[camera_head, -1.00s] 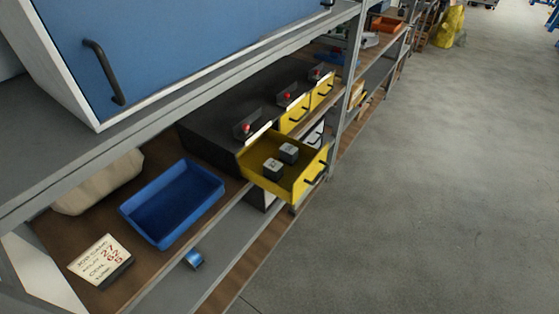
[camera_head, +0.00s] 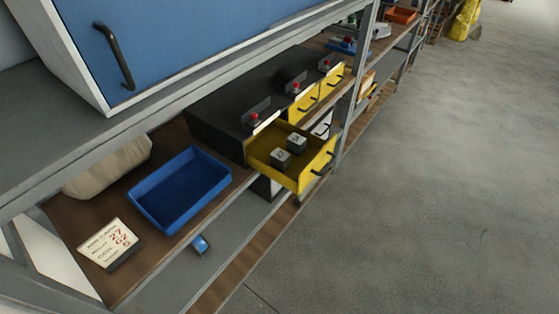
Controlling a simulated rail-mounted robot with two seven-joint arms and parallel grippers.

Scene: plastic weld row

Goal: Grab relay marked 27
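A yellow drawer (camera_head: 318,163) is pulled out of a dark cabinet (camera_head: 215,128) on the shelf. Two small grey relays lie in it: a nearer one (camera_head: 281,158) and a farther one (camera_head: 296,142). Their top marks are too small to read, so I cannot tell which is 27. A cream card (camera_head: 109,244) at the lower left lists numbers, with 27 beside what looks like the word relay. Neither of my grippers is in view.
An empty blue tray (camera_head: 180,189) stands on the wooden shelf beside the cabinet. A beige sack-like object (camera_head: 108,166) is behind it. The cabinet's other yellow drawers are shut. An upper shelf with a blue-doored cabinet (camera_head: 180,40) overhangs. Open grey floor lies to the right.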

